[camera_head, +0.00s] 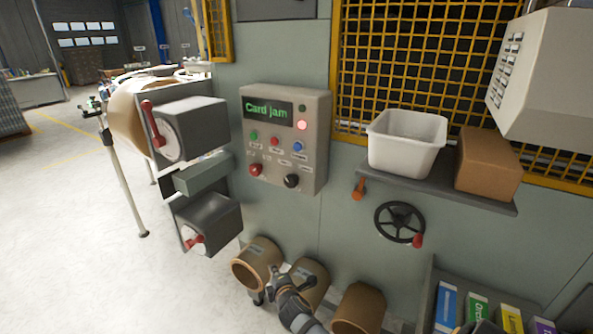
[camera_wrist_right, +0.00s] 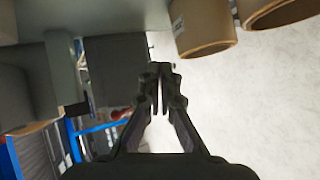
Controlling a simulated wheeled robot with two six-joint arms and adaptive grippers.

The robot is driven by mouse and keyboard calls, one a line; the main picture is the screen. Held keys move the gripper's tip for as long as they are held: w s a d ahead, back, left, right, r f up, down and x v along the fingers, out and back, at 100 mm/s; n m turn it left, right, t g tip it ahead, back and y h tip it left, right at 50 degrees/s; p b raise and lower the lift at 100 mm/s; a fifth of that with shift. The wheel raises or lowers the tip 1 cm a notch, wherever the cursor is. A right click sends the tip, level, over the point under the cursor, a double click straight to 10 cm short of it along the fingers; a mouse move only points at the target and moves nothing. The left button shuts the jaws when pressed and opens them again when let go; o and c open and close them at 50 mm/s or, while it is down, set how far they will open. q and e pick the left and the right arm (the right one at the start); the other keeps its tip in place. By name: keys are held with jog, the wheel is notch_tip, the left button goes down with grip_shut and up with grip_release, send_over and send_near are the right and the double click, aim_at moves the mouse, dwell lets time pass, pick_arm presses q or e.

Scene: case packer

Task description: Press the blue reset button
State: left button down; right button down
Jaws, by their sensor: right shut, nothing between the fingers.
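The blue reset button (camera_head: 298,146) is on the beige control panel (camera_head: 310,170), at the right end of a row with a green button (camera_head: 254,135) and a red button (camera_head: 275,141). The panel's screen (camera_head: 267,110) reads "Card jam" and a red lamp (camera_head: 302,125) beside it is lit. My right gripper (camera_head: 275,272) is shut and empty, low in front of the cardboard tubes and well below the panel. It also shows shut in the right wrist view (camera_wrist_right: 160,88). My left gripper is not in view.
Several brown tubes (camera_head: 362,308) lie below the panel. A shelf (camera_head: 440,190) at right holds a white bin (camera_head: 405,142) and a brown box (camera_head: 488,163), with a handwheel (camera_head: 399,222) underneath. Dark units with red handles (camera_head: 152,122) stick out left of the panel.

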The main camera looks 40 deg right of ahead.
aim_at(298, 147)
notch_tip(298, 147, up, 38)
jog(key=n+t+h+p, duration=0.3)
jog(key=n+t+h, duration=0.1)
jog(key=t, duration=0.2)
jog(key=shift+s+d+n+p, duration=0.4)
jog(key=shift+s+d, duration=0.05)
jog(key=shift+w+d+f+b, duration=0.15)
jog(key=shift+w+d, duration=0.4)
jog(key=shift+d, duration=0.8)
jog(key=shift+w+d+r+b, duration=0.1)
jog(key=shift+w+d+b, duration=0.35)
jog(key=shift+d, duration=0.95)
jog(key=shift+w+d+f+b, duration=0.1)
jog(key=shift+w+d, duration=0.6)
jog(key=shift+d, duration=0.65)
jog(key=shift+d, duration=0.1)
jog(key=shift+w+d, duration=0.15)
jog(key=shift+d, duration=0.15)
